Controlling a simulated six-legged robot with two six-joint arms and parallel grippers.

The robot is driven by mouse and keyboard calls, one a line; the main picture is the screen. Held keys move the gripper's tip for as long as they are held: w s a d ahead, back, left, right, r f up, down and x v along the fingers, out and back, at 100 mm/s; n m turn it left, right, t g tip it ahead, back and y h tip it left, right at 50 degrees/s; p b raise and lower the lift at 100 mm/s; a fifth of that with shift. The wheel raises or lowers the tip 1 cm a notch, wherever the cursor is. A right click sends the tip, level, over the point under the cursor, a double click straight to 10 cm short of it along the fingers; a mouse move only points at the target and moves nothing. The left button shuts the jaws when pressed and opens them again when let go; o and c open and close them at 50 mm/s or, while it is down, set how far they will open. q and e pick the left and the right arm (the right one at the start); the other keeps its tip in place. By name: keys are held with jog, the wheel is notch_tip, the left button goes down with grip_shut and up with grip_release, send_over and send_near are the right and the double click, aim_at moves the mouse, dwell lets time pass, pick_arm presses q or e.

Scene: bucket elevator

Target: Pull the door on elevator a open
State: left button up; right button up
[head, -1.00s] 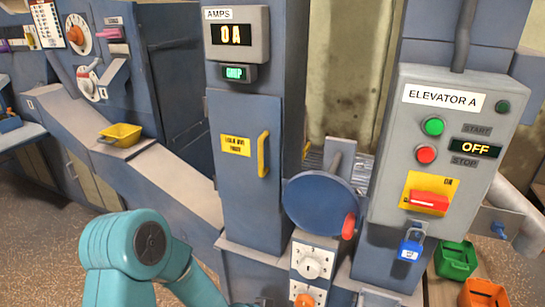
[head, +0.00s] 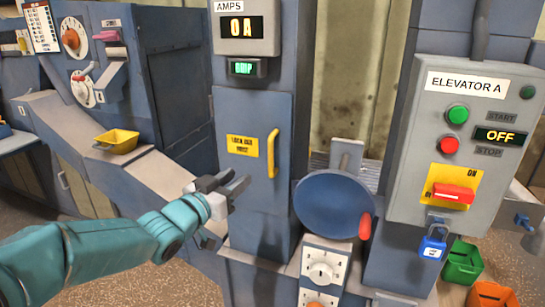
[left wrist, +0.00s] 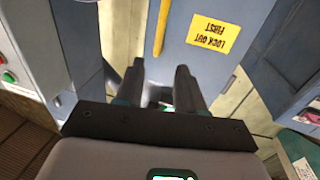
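The blue-grey door (head: 254,205) of the elevator casing is shut in the head view. It has a yellow vertical handle (head: 273,154) on its right side and a yellow lock-out label (head: 243,146). My left gripper (head: 241,184) is in front of the door, left of and below the handle, apart from it. In the left wrist view its two dark fingers (left wrist: 168,85) are spread with nothing between them, and the handle (left wrist: 161,28) lies beyond them. The control box (head: 462,140) reads ELEVATOR A and OFF; a blue padlock (head: 432,244) hangs under its red switch (head: 453,194). My right gripper is not in view.
A round blue cover (head: 333,205) with a red knob (head: 365,226) sticks out right of the door. Below it is a white dial panel (head: 322,268). A yellow tray (head: 117,141) sits on the sloped casing at left. Green (head: 462,262) and orange (head: 492,295) bins stand at lower right.

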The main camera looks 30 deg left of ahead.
aim_at(269, 155)
pick_arm(q)
jog(key=w+p, duration=0.1)
jog(key=w, duration=0.4)
jog(key=w+p, duration=0.1)
jog(key=w, duration=0.9)
jog(key=shift+w+a+f+p, duration=0.1)
jog(key=shift+w+a+p, duration=0.25)
jog(key=shift+w+p, duration=0.05)
grip_shut()
